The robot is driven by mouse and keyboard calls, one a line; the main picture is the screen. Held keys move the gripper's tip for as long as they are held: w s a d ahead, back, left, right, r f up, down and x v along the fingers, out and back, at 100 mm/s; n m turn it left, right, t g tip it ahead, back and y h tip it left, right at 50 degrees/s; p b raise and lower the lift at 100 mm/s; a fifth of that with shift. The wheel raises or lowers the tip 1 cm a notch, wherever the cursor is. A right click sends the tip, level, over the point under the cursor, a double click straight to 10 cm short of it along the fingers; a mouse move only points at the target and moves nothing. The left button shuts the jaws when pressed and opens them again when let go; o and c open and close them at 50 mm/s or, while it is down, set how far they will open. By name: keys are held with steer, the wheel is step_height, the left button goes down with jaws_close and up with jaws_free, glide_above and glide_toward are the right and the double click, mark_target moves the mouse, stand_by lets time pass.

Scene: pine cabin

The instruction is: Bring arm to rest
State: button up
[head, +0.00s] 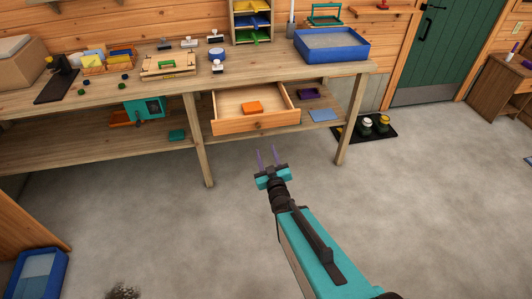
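My gripper (267,158) is at the end of my teal and black arm, reaching out over the grey floor in the middle of the head view. Its two thin purple fingers stand apart with nothing between them. It shows just in front of and below an open wooden drawer (223,127) under the workbench. An orange item (252,107) lies inside the drawer. I cannot tell the exact gap between the gripper and the drawer front.
The workbench (120,91) carries a blue tray (331,58), stamps and small boxes. Its leg (198,140) stands left of my gripper. Boots on a dark mat (365,129) are at right. A blue bin (36,274) is at lower left.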

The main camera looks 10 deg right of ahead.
steer(key=s+f+m+g, duration=0.1)
steer(key=s+f+g, duration=0.6)
steer(key=f, duration=0.7)
steer(key=s+f+g, duration=0.4)
steer(key=s+f, duration=0.6)
steer(key=f, duration=0.4)
steer(key=s+f+m+g, duration=0.1)
steer(key=s+g, duration=1.1)
steer(key=s, duration=1.4)
steer(key=shift+s+d+f+m+g, duration=0.15)
steer(key=shift+d+f+m+g, duration=0.15)
steer(key=shift+f+m+g, duration=0.1)
